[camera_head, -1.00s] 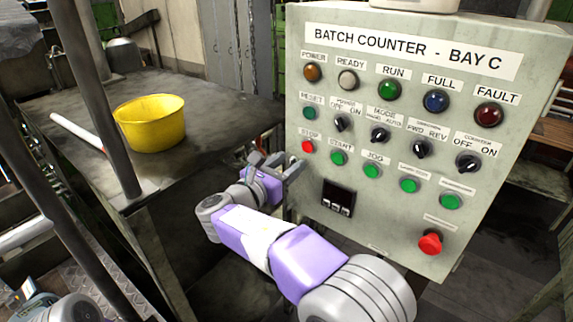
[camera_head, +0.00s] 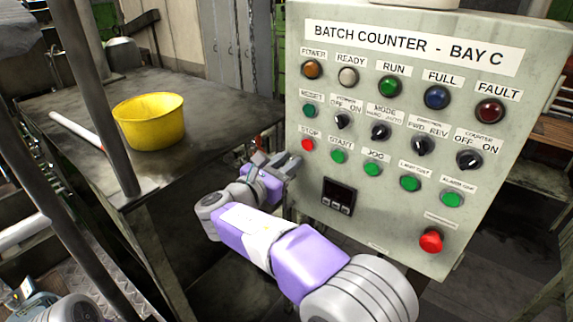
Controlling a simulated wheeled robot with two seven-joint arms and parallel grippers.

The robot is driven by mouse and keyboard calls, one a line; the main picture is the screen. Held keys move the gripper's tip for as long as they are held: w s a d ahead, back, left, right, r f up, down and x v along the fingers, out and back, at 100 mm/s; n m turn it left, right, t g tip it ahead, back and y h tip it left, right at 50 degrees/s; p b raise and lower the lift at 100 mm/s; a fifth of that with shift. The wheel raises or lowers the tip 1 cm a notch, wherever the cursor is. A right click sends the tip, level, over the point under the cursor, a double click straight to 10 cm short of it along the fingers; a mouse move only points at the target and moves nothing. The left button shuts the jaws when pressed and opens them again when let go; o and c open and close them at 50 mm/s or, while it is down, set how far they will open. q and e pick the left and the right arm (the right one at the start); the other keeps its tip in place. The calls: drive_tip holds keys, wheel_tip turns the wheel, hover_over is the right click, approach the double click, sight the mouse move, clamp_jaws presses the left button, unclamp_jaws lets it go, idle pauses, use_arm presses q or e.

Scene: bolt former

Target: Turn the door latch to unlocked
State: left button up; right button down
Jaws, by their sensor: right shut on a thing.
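The grey-green batch counter cabinet (camera_head: 400,225) fills the right half of the head view. My right gripper (camera_head: 278,162) is at the left edge of its front, beside the red STOP button, with its fingers pointing toward the cabinet's edge. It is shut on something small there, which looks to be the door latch. The fingers hide most of the latch, so its turn position cannot be made out. My left gripper is not in view.
The panel has selector switches, lamps, green buttons and a red mushroom button (camera_head: 431,240). A yellow bucket (camera_head: 150,120) and a white-and-red rod (camera_head: 77,131) are on the dark table (camera_head: 225,115) at left. Metal posts (camera_head: 95,90) stand in front of it.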

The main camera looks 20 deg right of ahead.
drive_tip(key=m+b, duration=0.1)
drive_tip(key=m, duration=0.1)
drive_tip(key=m+b, duration=0.1)
drive_tip(key=m, duration=0.1)
drive_tip(key=shift+s+d+f+b, duration=0.1)
drive_tip(key=shift+f+b, duration=0.1)
drive_tip(key=shift+b, duration=0.1)
drive_tip(key=m+b, duration=0.3)
drive_tip(key=m, duration=0.1)
drive_tip(key=shift+f, duration=0.1)
drive_tip(key=shift+s+d+f+m+b, duration=0.1)
drive_tip(key=shift+s+m+b, duration=0.05)
drive_tip(key=shift+m+b, duration=3.85)
drive_tip(key=shift+m+p, duration=0.4)
drive_tip(key=shift+m, duration=0.1)
drive_tip(key=c, duration=1)
unclamp_jaws()
drive_tip(key=shift+o, duration=0.2)
